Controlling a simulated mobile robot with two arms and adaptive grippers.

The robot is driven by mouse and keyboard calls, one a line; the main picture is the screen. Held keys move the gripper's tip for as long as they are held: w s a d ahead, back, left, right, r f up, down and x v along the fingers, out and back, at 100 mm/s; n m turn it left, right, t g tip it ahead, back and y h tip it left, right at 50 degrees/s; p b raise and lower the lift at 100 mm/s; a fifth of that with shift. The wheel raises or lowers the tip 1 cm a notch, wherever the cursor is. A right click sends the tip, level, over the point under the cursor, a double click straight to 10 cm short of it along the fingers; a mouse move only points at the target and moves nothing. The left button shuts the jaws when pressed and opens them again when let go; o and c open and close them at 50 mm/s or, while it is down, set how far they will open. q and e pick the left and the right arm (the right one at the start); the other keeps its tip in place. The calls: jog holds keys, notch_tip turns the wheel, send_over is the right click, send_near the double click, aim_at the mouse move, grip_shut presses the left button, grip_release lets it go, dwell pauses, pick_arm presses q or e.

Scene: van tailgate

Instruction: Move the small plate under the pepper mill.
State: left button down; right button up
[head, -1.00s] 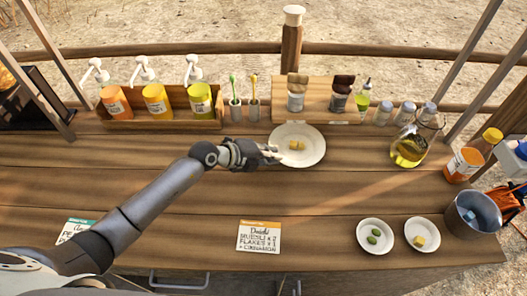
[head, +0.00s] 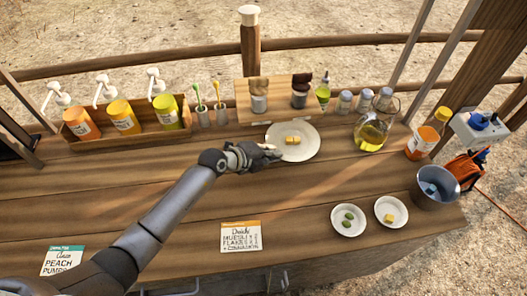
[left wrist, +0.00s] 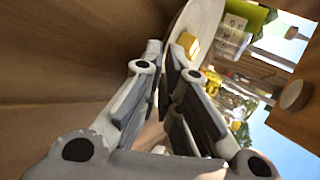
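A round white plate (head: 306,151) with yellow pieces (head: 293,141) on it lies at the back middle of the counter. Two smaller white plates lie at the front right, one (head: 341,231) with green pieces, one (head: 382,217) with a yellow piece. I cannot make out a pepper mill. My left gripper (head: 273,153) is at the left rim of the middle plate. In the left wrist view its fingertips (left wrist: 172,65) are close together at the plate's edge (left wrist: 206,12); whether they are shut on the rim I cannot tell. My right gripper is out of view.
Pump bottles in a wooden box (head: 150,142) stand at the back left, beside two cups with brushes. A wooden riser (head: 277,111) with jars stands behind the plate. A flask (head: 371,130), bottle (head: 424,141) and metal bucket (head: 437,187) stand right. The counter's middle is mostly bare.

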pick_arm(q)
jog(key=shift+d, duration=0.1)
jog(key=c, duration=1.6)
grip_release()
jog(key=shift+f, duration=0.1)
jog(key=shift+o, duration=0.2)
jog(key=v, duration=1.2)
